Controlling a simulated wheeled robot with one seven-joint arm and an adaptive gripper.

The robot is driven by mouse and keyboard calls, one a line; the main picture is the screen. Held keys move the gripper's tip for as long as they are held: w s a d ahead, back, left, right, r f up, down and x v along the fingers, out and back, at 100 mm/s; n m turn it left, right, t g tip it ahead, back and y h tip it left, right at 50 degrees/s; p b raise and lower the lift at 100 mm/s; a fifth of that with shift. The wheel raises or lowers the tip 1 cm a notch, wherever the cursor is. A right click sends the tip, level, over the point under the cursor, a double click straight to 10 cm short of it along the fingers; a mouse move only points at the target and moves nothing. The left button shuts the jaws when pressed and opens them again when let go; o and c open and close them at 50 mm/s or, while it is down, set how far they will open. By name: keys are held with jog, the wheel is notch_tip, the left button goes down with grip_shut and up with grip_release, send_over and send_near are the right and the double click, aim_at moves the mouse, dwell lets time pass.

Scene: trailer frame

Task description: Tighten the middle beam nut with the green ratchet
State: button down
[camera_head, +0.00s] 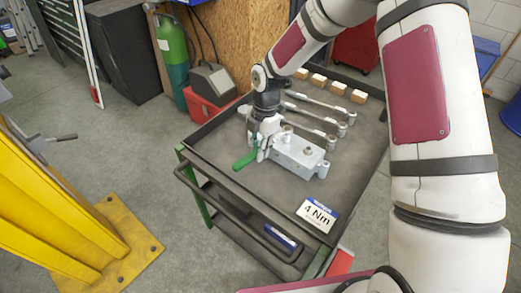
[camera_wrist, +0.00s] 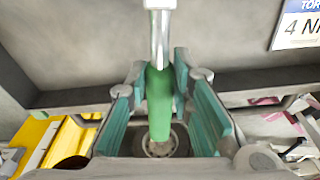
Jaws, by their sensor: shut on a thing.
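The green ratchet's handle (camera_head: 244,161) shows at my gripper (camera_head: 262,148), above the left part of the tool cart's top. In the wrist view the green handle (camera_wrist: 159,100) lies between the teal finger pads of my gripper (camera_wrist: 160,85). My gripper is shut on it. A metal shaft (camera_wrist: 160,35) runs from the handle to the top of the wrist view. The ratchet's head is hard to make out in the head view. A yellow beam structure (camera_head: 45,200) stands at the left. I cannot make out its middle nut.
The dark cart (camera_head: 240,220) carries a grey metal block (camera_head: 300,153) right beside my gripper, several silver wrenches (camera_head: 318,104), wooden blocks (camera_head: 338,88) and a "4 Nm" sign (camera_head: 317,214). Open floor (camera_head: 150,190) lies between cart and beam. A green cylinder (camera_head: 173,50) stands behind.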

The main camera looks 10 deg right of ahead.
jog(key=shift+w+a+m+b, duration=0.3)
jog(key=shift+w+a+m, duration=0.05)
jog(key=shift+w+m, duration=0.3)
jog(key=shift+w+a+m+b, duration=0.25)
jog(key=shift+w+m+b, duration=0.05)
jog(key=shift+w+m, duration=0.15)
jog(key=shift+w+a+m+b, duration=0.2)
jog(key=shift+w+m+b, duration=0.05)
jog(key=shift+w+m, duration=0.2)
jog(key=shift+w+a+m+t+b, duration=0.2)
jog(key=shift+w+m+b, duration=0.1)
jog(key=shift+w+m, duration=0.2)
jog(key=shift+w+a+m+t+b, duration=0.2)
jog(key=shift+w+m+b, duration=0.15)
jog(key=shift+w, duration=0.15)
